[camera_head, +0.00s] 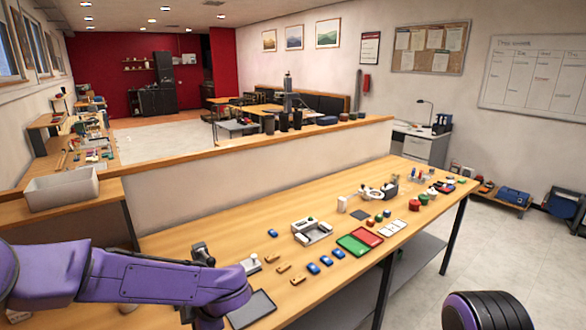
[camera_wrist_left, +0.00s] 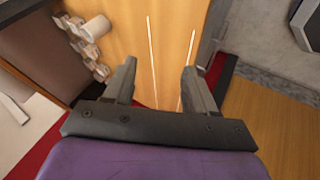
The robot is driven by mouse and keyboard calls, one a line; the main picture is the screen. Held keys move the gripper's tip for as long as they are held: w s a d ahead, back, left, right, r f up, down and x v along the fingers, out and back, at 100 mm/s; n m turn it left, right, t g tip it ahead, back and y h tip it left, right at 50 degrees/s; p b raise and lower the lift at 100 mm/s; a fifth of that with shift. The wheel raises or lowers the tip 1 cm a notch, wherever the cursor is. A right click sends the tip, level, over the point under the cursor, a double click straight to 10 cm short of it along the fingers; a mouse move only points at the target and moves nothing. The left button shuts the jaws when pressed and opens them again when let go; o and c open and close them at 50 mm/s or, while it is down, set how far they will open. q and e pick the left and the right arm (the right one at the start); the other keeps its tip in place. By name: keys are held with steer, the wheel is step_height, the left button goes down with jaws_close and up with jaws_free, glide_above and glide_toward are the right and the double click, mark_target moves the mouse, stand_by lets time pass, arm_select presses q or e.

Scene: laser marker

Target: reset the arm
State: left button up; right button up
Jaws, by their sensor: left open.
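My left arm, purple, comes in from the left in the head view and reaches over the near left end of the wooden workbench (camera_head: 190,235). My left gripper shows in the left wrist view (camera_wrist_left: 159,68), its two grey fingers apart with nothing between them. Wooden surface and two thin pale lines show beyond the fingers. In the head view I cannot clearly make out its fingertips. A rounded purple and black part of mine shows at the lower right of the head view; my right gripper is not in view.
The bench holds a white and grey fixture (camera_head: 312,231), a green tray (camera_head: 352,244), a red tray (camera_head: 368,236), several blue pieces and a dark flat plate (camera_head: 251,309) close to my arm. A low partition (camera_head: 250,160) runs behind. A grey bin (camera_head: 62,190) stands left.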

arm_select(q)
steer(key=s+a+f+m+t+h+b, duration=0.1)
steer(key=s+f+m+t+b, duration=0.25)
steer(key=f, duration=0.75)
steer(key=s+a+f+m+t+h+b, duration=0.1)
steer(key=s+f+m+b, duration=0.2)
steer(key=s+f+m, duration=0.55)
steer(key=s+a+f+m+g+b, duration=0.2)
steer(key=s+a+f+b, duration=0.1)
steer(key=s+f, duration=0.6)
steer(key=s+a+f+m+g+h+b, duration=0.1)
steer(key=s+a+f+m+g+b, duration=0.1)
steer(key=s+f, duration=0.8)
steer(key=shift+a+m+b, duration=0.5)
steer(key=shift+m+b, duration=0.1)
steer(key=shift+b, duration=0.6)
